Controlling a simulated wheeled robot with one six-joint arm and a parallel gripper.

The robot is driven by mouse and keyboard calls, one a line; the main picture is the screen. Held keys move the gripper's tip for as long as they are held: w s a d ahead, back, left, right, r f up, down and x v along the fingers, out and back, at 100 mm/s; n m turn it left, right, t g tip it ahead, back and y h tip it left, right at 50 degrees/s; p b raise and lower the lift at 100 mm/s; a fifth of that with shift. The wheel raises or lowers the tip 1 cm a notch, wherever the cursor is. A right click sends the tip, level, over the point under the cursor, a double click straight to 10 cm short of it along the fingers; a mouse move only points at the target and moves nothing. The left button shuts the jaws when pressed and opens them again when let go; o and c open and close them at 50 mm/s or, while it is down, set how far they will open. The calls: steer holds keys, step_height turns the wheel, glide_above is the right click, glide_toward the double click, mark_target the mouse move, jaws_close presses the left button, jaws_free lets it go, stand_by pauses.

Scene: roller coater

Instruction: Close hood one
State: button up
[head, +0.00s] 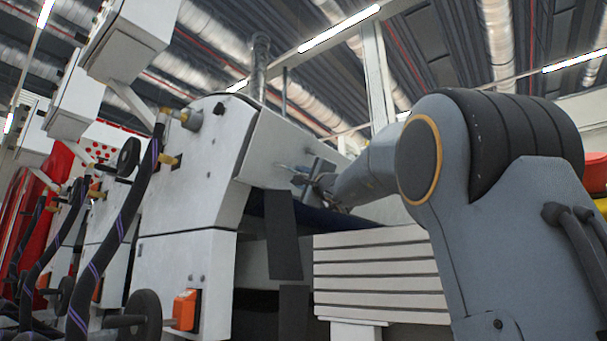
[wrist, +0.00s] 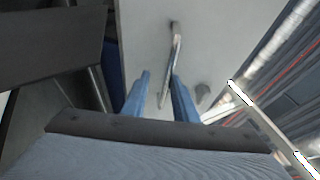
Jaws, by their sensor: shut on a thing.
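The hood (head: 285,148) is a pale grey-white panel on the right side of the white machine in the head view. It slants down to the right and stands out from the machine, over a dark gap. My gripper (head: 312,177) is at its lower right part. In the wrist view the hood's flat face (wrist: 145,40) fills the upper middle. A slim metal handle (wrist: 177,48) stands out from it and runs down between my two blue fingers. My gripper (wrist: 162,88) is shut on this handle. The fingertips' exact contact is partly hidden.
The white machine body (head: 185,270) fills the left, with hoses and an orange switch (head: 185,309). A white slatted block (head: 375,275) stands below my arm. Dark flaps (head: 284,235) hang under the hood. A dark plate (wrist: 50,45) is at the wrist view's left.

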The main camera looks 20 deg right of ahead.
steer(key=shift+o, duration=1.2)
steer(key=shift+w+a+f, duration=0.3)
steer(key=shift+w+f, duration=0.2)
steer(key=shift+f, duration=0.25)
steer(key=shift+d, duration=0.2)
steer(key=shift+s, duration=0.1)
steer(key=p+v, duration=0.1)
steer(key=v, duration=0.6)
steer(key=shift+s+r, duration=0.25)
steer(key=shift+s, duration=0.25)
